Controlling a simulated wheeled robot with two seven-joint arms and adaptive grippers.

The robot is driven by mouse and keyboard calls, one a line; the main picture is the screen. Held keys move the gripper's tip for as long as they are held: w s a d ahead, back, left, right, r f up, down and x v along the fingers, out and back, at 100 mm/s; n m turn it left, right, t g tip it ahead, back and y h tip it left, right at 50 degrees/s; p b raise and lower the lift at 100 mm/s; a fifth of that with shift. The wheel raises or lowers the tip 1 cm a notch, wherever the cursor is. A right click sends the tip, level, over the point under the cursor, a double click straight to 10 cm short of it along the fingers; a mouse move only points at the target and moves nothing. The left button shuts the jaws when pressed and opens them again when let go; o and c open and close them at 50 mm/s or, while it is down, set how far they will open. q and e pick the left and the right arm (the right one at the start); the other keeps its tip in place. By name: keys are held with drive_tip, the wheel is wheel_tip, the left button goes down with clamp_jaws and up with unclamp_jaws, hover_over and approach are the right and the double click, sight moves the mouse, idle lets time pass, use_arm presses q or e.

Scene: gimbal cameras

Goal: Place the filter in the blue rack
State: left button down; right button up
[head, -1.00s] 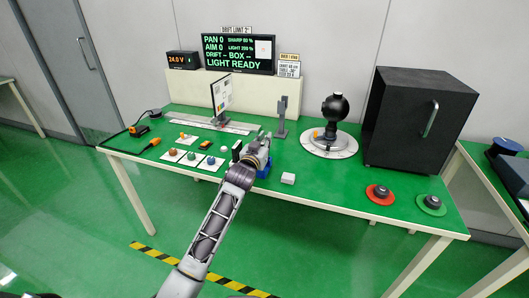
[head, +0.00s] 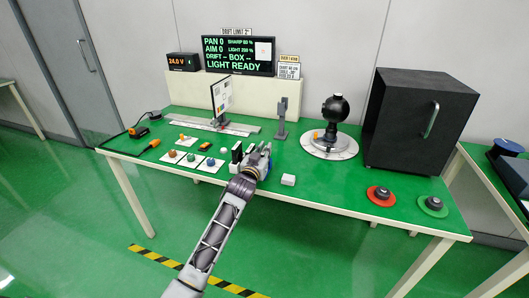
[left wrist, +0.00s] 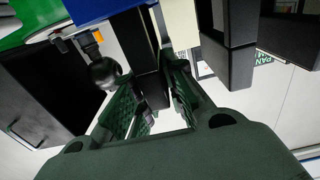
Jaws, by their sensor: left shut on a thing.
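My left gripper (head: 260,155) is over the front middle of the green table. In the left wrist view its green ribbed fingers (left wrist: 155,100) are shut on a dark slab-like filter (left wrist: 150,78). The blue rack (left wrist: 98,8) shows at the top edge of that view, close to the held filter. I cannot tell whether the filter is inside a slot or touching the rack. In the head view my gripper hides most of the rack and the held filter. My right gripper is not in view.
A black upright slab (head: 237,154) stands just left of my gripper. A small white block (head: 288,180) lies to the right. Coloured pieces on white cards (head: 190,158) lie to the left. A black ball device (head: 335,108) and black cabinet (head: 418,120) stand further right.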

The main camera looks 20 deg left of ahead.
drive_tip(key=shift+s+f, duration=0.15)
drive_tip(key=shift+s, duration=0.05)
use_arm(q)
drive_tip(key=shift+f, duration=0.1)
drive_tip(key=c, duration=1.5)
unclamp_jaws()
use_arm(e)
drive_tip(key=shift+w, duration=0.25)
use_arm(q)
drive_tip(key=shift+o, duration=0.2)
drive_tip(key=shift+s, duration=0.1)
drive_tip(key=shift+s, duration=1.85)
drive_tip(key=s+p, duration=0.1)
drive_tip(key=s, duration=0.7)
drive_tip(key=shift+a, duration=0.2)
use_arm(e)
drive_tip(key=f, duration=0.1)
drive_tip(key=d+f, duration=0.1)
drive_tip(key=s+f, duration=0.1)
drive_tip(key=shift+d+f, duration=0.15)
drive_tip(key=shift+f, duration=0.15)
